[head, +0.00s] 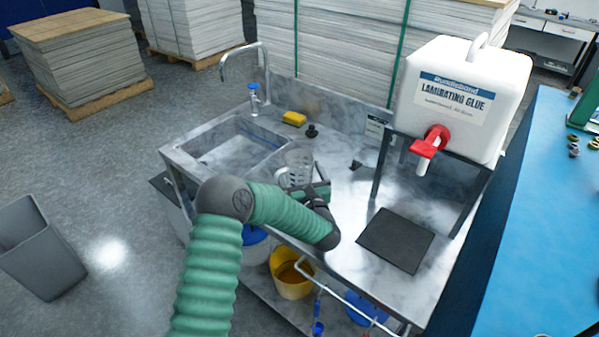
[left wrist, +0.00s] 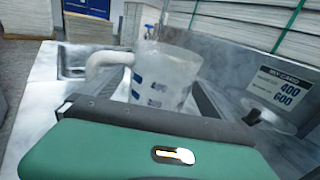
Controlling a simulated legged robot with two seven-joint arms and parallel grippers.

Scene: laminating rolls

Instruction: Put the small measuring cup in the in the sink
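The small measuring cup (head: 297,165) is clear, with a pale handle and blue marks. It is at the right side of the sink (head: 228,146), outside the basin in the head view. My left gripper (head: 308,182) is right at the cup. In the left wrist view, the cup (left wrist: 165,78) sits between the two dark fingers, its handle toward the left. The fingers stand apart by about the cup's width; whether they press on it cannot be seen. The cup's base is hidden. My right gripper is not in view.
A faucet (head: 262,62) stands behind the sink, with a yellow sponge (head: 294,118) and a dark stopper (head: 312,131) beside it. A white glue tank (head: 455,95) with a red tap stands at right above a dark mat (head: 396,240). Buckets (head: 291,275) sit below.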

